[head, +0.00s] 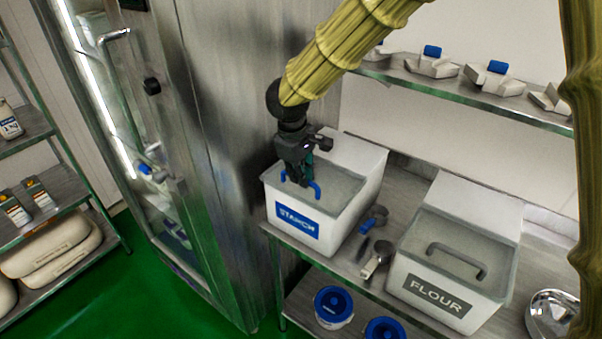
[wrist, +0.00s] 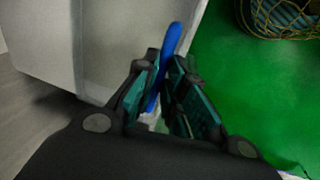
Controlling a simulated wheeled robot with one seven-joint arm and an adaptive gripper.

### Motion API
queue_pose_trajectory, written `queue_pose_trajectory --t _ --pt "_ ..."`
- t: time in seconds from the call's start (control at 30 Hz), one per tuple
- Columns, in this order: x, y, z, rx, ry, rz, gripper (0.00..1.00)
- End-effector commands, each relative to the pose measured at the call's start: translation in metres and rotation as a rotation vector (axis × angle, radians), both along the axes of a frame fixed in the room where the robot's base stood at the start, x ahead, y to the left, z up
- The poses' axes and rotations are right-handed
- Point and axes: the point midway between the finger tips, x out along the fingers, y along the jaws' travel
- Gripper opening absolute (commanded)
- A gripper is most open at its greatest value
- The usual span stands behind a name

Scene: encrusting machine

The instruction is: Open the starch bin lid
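The starch bin (head: 335,225) is a white box with a blue STARCH label on its front, standing on the metal counter. Its grey see-through lid (head: 338,190) lies over the sloped front opening and looks closed. A blue handle (head: 317,190) stands up from the lid. My gripper (head: 302,183) points down at this handle from above. In the wrist view, the fingertips (wrist: 166,65) are close together on either side of the blue handle (wrist: 172,40) and appear shut on it. The fingers hide part of the handle.
The flour bin (head: 456,247) stands to the right, with a grey handle. Scoops (head: 377,258) lie between the bins. A steel cabinet (head: 225,150) rises close on the left. A shelf (head: 460,92) with moulds hangs behind. Blue-lidded tubs (head: 333,305) stand below.

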Motion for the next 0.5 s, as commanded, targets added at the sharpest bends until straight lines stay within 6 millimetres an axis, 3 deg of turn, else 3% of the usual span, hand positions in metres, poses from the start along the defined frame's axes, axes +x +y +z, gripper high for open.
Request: queue_pose_trajectory --t 0.27,0.5 --pt "0.006 -0.004 0.001 0.000 0.000 -0.002 0.00" --pt "0.056 -0.039 0.003 0.002 -0.001 -0.006 0.00"
